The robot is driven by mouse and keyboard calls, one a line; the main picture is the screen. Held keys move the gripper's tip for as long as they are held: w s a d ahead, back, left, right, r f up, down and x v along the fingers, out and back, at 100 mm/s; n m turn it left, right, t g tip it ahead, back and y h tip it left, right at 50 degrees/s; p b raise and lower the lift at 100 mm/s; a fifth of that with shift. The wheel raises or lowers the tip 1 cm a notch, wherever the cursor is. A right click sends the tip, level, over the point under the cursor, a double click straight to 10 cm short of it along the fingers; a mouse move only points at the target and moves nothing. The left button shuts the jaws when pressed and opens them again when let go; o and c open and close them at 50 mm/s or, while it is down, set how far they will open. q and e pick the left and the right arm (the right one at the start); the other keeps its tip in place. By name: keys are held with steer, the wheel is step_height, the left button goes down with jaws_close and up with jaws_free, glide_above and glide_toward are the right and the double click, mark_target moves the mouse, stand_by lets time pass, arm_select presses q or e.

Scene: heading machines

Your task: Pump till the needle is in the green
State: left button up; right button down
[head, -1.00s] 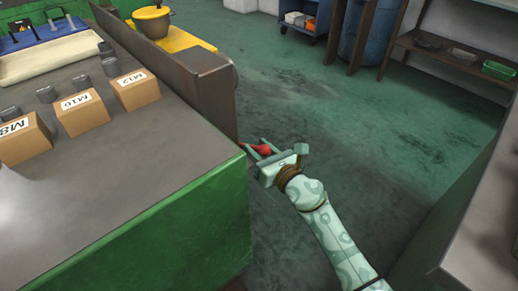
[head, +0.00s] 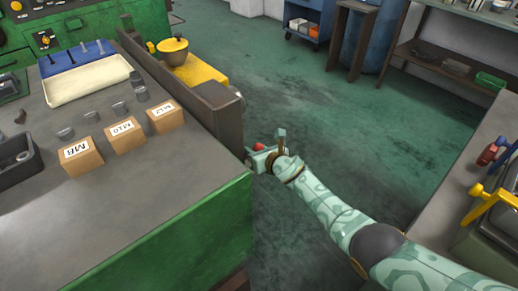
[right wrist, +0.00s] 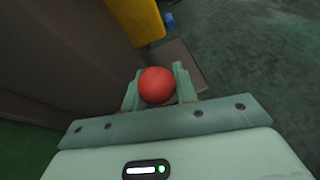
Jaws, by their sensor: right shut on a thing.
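A round red knob (head: 258,147) shows beside the end of a dark upright plate, off the corner of the green bench. My right gripper (head: 262,152) is shut on it. In the right wrist view the red knob (right wrist: 157,84) sits between the two pale fingers of my right gripper (right wrist: 158,92). The lever under the knob is hidden by the knob and gripper. I see no gauge with a needle and green zone that I can make out in either view. My left gripper is not in view.
The bench top (head: 120,205) holds boxes marked M8 (head: 82,158), M10 (head: 124,137) and M12 (head: 165,117), a cream tray (head: 88,80) and small metal parts. The dark plate (head: 195,95) stands close to my gripper. Another bench (head: 445,225) is at right. Green floor lies between.

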steer(key=shift+w+a+r+g+h+p, duration=0.35)
steer(key=shift+w+r+g+h+p, duration=0.1)
steer(key=shift+w+r+g, duration=0.15)
steer(key=c, duration=1.5)
jaws_free()
steer(key=shift+o, duration=0.7)
steer(key=shift+s, duration=0.15)
steer(key=shift+d, duration=0.1)
